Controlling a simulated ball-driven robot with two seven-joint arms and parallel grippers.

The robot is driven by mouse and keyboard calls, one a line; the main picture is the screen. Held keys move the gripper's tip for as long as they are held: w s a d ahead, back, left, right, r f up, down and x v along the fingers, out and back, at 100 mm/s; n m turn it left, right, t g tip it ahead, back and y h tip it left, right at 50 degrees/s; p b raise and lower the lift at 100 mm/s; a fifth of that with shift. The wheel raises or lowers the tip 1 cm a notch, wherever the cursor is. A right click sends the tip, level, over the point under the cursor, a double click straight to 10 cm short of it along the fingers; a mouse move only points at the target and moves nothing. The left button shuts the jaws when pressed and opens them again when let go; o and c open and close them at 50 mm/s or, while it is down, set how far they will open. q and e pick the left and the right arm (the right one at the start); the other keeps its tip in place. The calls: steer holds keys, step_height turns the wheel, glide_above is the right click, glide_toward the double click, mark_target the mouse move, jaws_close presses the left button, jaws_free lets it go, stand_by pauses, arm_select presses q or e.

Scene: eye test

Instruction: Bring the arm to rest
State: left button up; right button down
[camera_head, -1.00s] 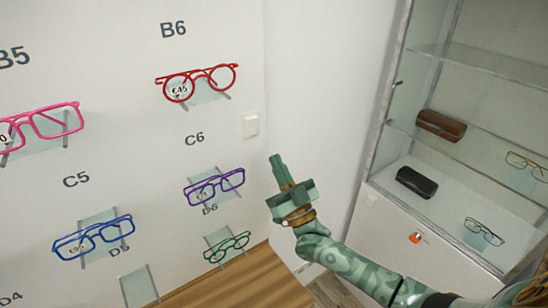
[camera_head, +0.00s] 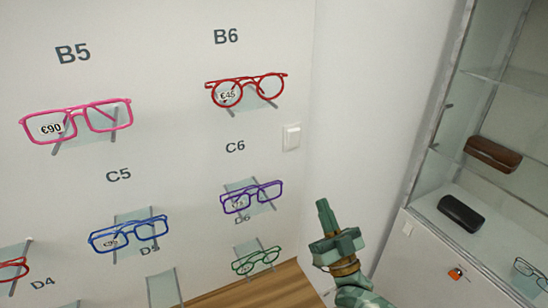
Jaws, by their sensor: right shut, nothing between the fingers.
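My right gripper (camera_head: 325,215) is in the lower right middle of the head view. It is green, with its fingers pointing up, and it is shut and empty. It appears in front of the white wall, to the right of the purple glasses (camera_head: 252,197) at C6 and the green glasses (camera_head: 256,261) at D6. Only the gripper and a short piece of my right forearm show. My left gripper is not in view.
Pink glasses (camera_head: 77,120), red round glasses (camera_head: 246,90) and blue glasses (camera_head: 129,233) sit on wall holders. A wooden surface (camera_head: 262,290) lies below. A glass cabinet (camera_head: 415,180) at right holds a brown case (camera_head: 493,154) and a black case (camera_head: 461,213).

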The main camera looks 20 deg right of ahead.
steer(key=s+a+f+n+g+y, duration=0.1)
steer(key=s+a+f+n+g, duration=0.55)
steer(key=a+f+g, duration=0.35)
steer(key=s+d+f+g+h, duration=0.3)
steer(key=s+d+g+h, duration=0.7)
steer(key=s+d, duration=0.45)
steer(key=s+a+f+m+g+y+b, duration=0.1)
steer(key=s+a+f+y, duration=0.15)
steer(key=f, duration=1.15)
steer(key=s+a+f+m+g+y+b, duration=0.1)
steer(key=s+a+f+g, duration=0.15)
steer(key=f, duration=1.15)
steer(key=s+f+m+g+y+b, duration=0.1)
steer(key=s+f+m+g, duration=0.1)
steer(key=s+f, duration=1.3)
steer(key=s, duration=0.4)
steer(key=shift+a+f+y, duration=0.15)
steer(key=shift+f+y, duration=0.05)
steer(key=shift+y, duration=0.15)
